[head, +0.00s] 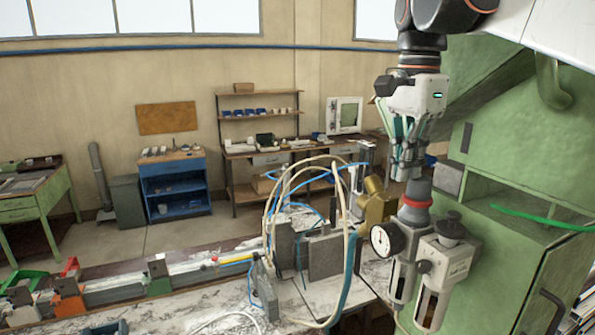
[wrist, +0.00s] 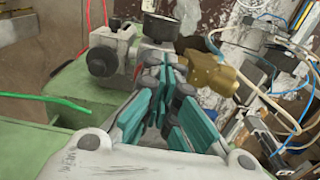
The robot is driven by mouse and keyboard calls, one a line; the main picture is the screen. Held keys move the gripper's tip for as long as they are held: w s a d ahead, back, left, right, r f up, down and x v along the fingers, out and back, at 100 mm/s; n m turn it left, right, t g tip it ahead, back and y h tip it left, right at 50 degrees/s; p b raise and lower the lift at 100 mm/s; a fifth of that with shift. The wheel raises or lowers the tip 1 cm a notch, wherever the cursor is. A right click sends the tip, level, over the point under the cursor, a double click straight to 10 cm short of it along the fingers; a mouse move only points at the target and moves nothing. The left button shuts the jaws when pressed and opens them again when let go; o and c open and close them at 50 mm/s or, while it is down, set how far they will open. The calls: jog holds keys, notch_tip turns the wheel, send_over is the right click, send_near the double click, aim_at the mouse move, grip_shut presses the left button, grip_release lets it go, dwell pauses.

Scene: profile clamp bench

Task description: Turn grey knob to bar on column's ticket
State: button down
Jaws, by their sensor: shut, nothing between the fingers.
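The grey knob (head: 417,188) tops the air unit (head: 404,272), above a red ring (head: 416,203), in the head view. My gripper (head: 407,172), with teal fingers, is just above the knob, fingers together and pointing down. I cannot tell whether its tips touch the knob. In the wrist view my gripper (wrist: 168,72) is closed and empty, and hides the knob. A round dial gauge (head: 387,240) faces forward on the unit; its dark rim shows in the wrist view (wrist: 160,27). A small pale label (head: 459,268) is on the neighbouring unit; its print is unreadable. I cannot identify the column's ticket.
A second unit with a dark knob (head: 450,228) stands right beside the first. A brass fitting (head: 376,205) is close on the left. The green machine housing (head: 520,160) is at right, with a green hose (head: 540,216). Pale and blue hoses loop over the bench at left.

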jog(key=shift+a, duration=0.2)
notch_tip(320, 180, up, 6)
jog(key=p, duration=0.5)
jog(key=shift+a, duration=0.1)
jog(key=shift+a, duration=0.1)
